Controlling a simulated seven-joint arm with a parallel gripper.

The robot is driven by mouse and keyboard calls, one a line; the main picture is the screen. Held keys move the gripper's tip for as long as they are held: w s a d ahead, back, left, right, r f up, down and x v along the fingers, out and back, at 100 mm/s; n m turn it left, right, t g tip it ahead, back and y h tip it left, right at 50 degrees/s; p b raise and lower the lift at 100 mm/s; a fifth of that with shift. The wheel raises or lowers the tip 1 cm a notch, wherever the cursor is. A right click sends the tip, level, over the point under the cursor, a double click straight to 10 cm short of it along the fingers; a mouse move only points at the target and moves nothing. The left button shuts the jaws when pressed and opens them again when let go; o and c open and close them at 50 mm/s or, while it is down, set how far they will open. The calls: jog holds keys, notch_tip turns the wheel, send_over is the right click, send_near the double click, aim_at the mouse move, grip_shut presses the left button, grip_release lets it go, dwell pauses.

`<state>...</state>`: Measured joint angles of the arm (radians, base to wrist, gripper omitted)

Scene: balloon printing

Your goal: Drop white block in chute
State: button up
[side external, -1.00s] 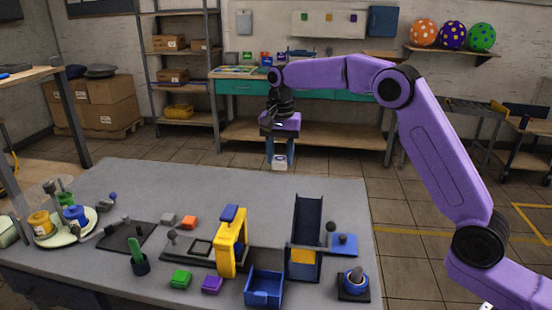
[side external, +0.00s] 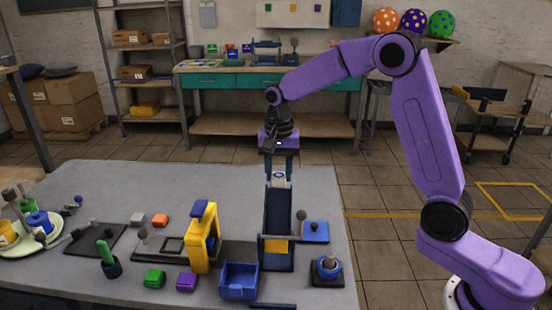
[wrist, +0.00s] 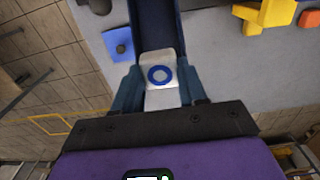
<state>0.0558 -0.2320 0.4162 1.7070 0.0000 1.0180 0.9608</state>
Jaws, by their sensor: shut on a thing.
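My gripper (side external: 279,170) points down at the upper back end of the dark blue chute (side external: 278,212). It is shut on a white block (side external: 279,176); the block shows only as a small pale patch between the fingers in the side view. In the wrist view the white block (wrist: 160,60) has a blue ring on its face and sits between the blue fingers, with the chute (wrist: 157,22) running away beyond it. The side view does not show clearly whether the block touches the chute.
A blue bin (side external: 239,282) stands left of the chute's lower end. A yellow press frame (side external: 203,240) stands farther left. A blue plate with a dark knob (side external: 315,232) and a blue joystick base (side external: 327,270) are at right. Loose orange (side external: 160,220), green and purple blocks lie left.

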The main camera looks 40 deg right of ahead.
jog(key=shift+f, duration=1.85)
jog(key=o, duration=0.9)
jog(key=shift+o, duration=0.3)
notch_tip(320, 180, up, 18)
jog(key=shift+f, duration=0.25)
jog(key=shift+s, duration=0.1)
